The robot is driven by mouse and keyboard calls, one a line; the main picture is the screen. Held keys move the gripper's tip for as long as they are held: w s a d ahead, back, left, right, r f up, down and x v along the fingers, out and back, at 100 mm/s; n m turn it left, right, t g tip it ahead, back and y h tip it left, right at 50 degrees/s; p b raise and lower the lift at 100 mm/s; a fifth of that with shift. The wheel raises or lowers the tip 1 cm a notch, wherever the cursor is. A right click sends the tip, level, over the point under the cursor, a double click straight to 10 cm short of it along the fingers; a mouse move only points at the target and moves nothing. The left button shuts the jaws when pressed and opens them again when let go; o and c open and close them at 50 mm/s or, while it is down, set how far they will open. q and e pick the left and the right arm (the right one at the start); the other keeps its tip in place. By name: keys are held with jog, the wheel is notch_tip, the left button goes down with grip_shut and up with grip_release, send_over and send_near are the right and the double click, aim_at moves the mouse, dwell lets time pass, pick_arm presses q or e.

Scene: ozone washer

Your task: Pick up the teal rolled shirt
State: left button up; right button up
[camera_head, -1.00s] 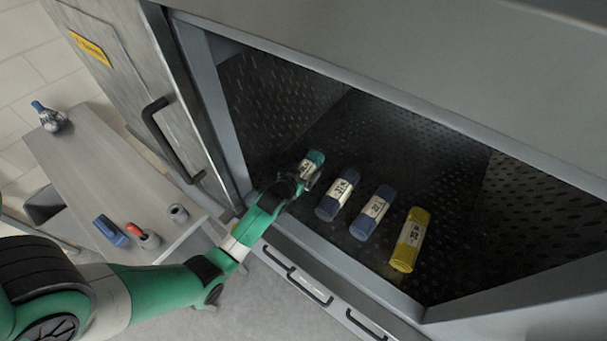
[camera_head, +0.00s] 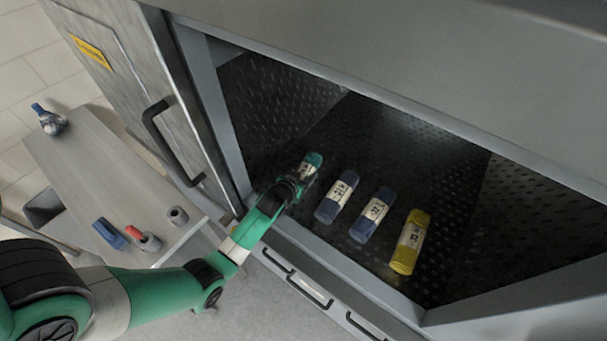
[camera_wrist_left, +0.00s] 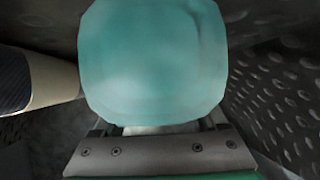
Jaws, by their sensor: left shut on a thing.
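The teal rolled shirt (camera_head: 314,159) is inside the washer chamber, at the left end of a row of rolled shirts. My left gripper (camera_head: 303,174) is shut on it, reaching in over the front sill. In the left wrist view the teal rolled shirt (camera_wrist_left: 153,60) fills the middle, close to the camera, between the jaws; the fingertips are mostly hidden. I cannot tell whether it touches the chamber floor. My right gripper is not in view.
Two blue rolled shirts (camera_head: 337,197) (camera_head: 372,215) and a yellow one (camera_head: 410,242) lie to the right on the perforated floor. A side table (camera_head: 110,165) at left holds a spray bottle (camera_head: 49,119), a blue item (camera_head: 109,233) and small things. The chamber's back is clear.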

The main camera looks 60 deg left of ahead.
aim_at(303, 173)
pick_arm(q)
jog(key=shift+r, duration=0.5)
jog(key=r, duration=0.1)
jog(key=r+p, duration=0.1)
jog(key=r, duration=0.1)
jog(key=shift+s+d+r+p, duration=0.1)
jog(key=shift+s+d+p, duration=0.15)
jog(key=shift+p, duration=0.05)
jog(key=s+d+r, duration=0.1)
jog(key=r+p, duration=0.1)
jog(key=r, duration=0.1)
jog(key=s+d+r, duration=0.1)
jog(key=shift+s+d+r+p, duration=0.15)
jog(key=shift+s+d+p, duration=0.15)
jog(key=shift+p, duration=0.05)
jog(key=p+v, duration=0.2)
jog(key=v, duration=0.8)
jog(key=shift+d+f, duration=0.2)
jog(key=shift+d, duration=0.4)
